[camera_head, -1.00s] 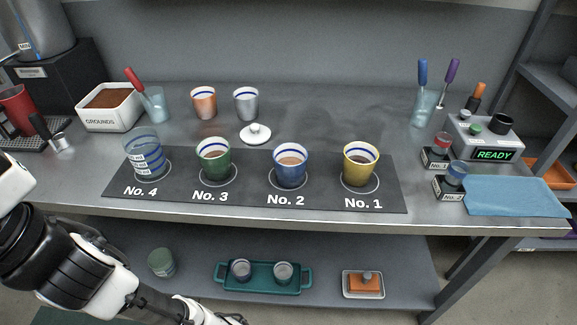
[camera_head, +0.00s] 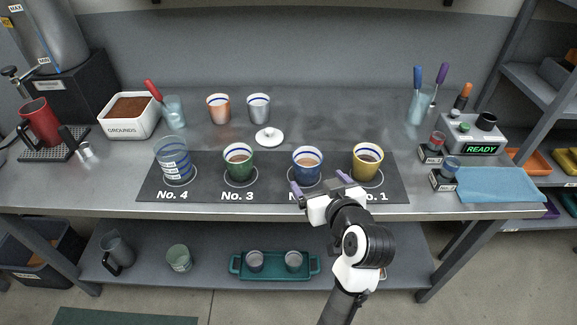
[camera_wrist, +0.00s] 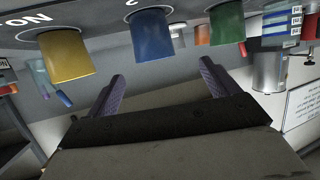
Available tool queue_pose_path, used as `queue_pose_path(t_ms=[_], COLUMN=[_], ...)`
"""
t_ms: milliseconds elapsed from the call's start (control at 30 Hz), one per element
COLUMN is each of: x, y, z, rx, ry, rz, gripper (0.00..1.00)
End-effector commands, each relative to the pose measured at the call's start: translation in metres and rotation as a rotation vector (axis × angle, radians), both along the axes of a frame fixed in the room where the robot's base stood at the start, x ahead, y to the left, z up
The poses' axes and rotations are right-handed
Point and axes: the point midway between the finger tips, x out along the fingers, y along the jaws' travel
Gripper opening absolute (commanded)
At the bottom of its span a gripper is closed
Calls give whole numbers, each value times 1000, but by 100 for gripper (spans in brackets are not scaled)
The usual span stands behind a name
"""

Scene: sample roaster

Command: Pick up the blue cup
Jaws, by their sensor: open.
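The blue cup (camera_head: 307,160) stands upright on the dark mat (camera_head: 270,195) at the No. 2 place, with brown liquid in it. In the wrist view, which looks upside down, the blue cup (camera_wrist: 152,36) is ahead of and between the fingers. My gripper (camera_head: 318,183) is open and empty, in front of the blue cup at the mat's front edge. It also shows in the wrist view with purple fingers (camera_wrist: 160,82) spread apart. The fingers appear apart from the cup.
A yellow cup (camera_head: 367,160) stands close on the right and a green cup (camera_head: 238,160) on the left. A clear measuring cup (camera_head: 172,165) stands at No. 4. A white lid (camera_head: 269,137) lies behind the mat. A blue cloth (camera_head: 498,184) lies at right.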

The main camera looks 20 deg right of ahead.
Motion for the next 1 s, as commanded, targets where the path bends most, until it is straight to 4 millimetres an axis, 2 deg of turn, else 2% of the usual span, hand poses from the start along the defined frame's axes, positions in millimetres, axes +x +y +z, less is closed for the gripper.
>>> queue_pose_path(t_ms=[67, 167, 500, 767, 1000], x=[-12, -12, 46, 66, 98], y=[-10, -13, -11, -11, -14], z=[-7, -14, -36, -44, -56], rx=[11, 16, 17, 14, 15], ry=[33, 51, 51, 49, 50], rz=[-13, -13, -12, -13, -12], gripper=[87, 87, 87, 87, 87])
